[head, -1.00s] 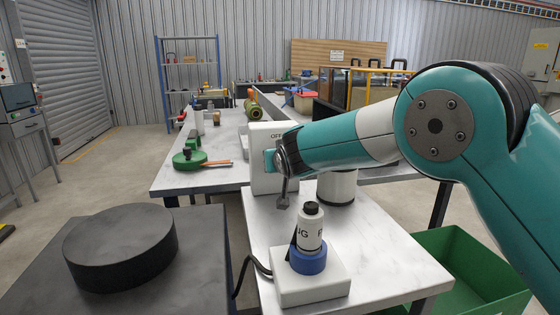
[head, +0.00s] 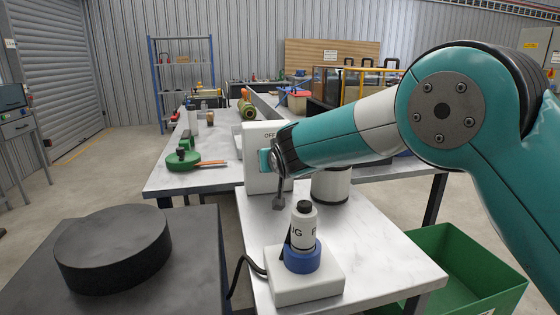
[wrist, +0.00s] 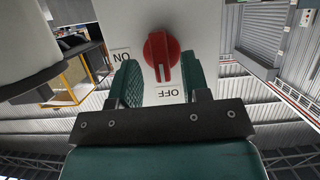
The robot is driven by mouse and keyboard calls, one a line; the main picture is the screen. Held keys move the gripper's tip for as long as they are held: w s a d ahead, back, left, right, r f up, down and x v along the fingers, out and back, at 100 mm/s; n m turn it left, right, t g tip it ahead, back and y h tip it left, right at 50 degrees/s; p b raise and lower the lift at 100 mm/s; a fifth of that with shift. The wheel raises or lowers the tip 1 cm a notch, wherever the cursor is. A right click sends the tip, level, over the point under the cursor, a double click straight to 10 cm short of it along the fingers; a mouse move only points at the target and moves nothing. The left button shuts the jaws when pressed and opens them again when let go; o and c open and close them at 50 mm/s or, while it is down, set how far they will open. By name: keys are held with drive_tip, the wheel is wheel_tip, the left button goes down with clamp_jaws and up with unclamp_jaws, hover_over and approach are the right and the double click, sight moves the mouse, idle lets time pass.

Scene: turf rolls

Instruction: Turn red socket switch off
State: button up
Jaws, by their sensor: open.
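The red socket switch (wrist: 161,55) is a round red knob on the face of a white box (head: 262,184). In the head view my gripper (head: 268,162) is at the box front and the knob is hidden.
A white cylinder (head: 331,186) stands right of the box. A green bin (head: 470,262) is at lower right. A black disc (head: 113,247) lies left.

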drive_tip(key=b+v, duration=0.1)
drive_tip(key=v, duration=0.9)
drive_tip(key=shift+s, duration=0.25)
drive_tip(key=shift+d, duration=0.1)
